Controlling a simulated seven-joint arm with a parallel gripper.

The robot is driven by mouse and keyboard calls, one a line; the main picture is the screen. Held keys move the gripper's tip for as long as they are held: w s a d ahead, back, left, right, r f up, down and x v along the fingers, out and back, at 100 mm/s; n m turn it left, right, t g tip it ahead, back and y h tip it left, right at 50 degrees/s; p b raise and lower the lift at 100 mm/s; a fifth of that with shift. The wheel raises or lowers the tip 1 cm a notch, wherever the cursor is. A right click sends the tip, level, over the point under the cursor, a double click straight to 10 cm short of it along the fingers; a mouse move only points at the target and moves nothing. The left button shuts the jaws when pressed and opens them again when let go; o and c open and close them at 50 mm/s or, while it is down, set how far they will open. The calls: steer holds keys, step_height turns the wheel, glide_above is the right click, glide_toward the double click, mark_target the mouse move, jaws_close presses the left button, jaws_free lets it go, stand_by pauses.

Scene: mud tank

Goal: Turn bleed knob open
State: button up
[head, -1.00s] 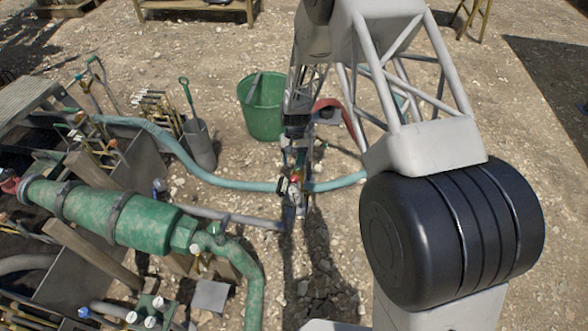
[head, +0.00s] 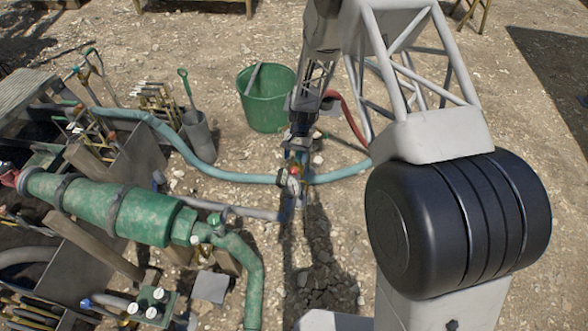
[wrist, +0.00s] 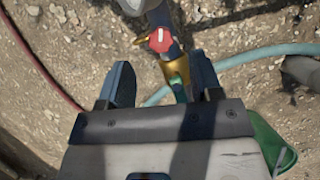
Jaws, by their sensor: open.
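A red knob (wrist: 160,39) with a pale mark on its face sits on a pipe fitting in the wrist view, with a small brass spout beside it. A brass and green fitting (wrist: 177,72) lies below it in that picture. My gripper (wrist: 162,68) is open, one dark finger on each side of the fitting, with nothing held. The red knob shows just beyond the fingertips, apart from them. In the head view my gripper (head: 298,150) points down over the small valve assembly (head: 293,182), where the knob is too small to make out well.
A teal hose (head: 235,177) runs to the valve assembly, and a red hose (head: 348,115) hangs behind it. A green bucket (head: 268,108) stands beyond. A large green pipe body (head: 95,206) and tool racks fill the left. Gravel lies open at the right.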

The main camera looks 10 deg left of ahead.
mark_target(294, 170)
steer(key=shift+x, duration=2.9)
steer(key=shift+c, duration=0.2)
steer(key=c, duration=0.9)
steer(key=shift+n+h, duration=1)
steer(key=shift+n, duration=1.3)
steer(key=o, duration=0.9)
steer(key=shift+o, duration=0.2)
steer(key=shift+w+r, duration=0.1)
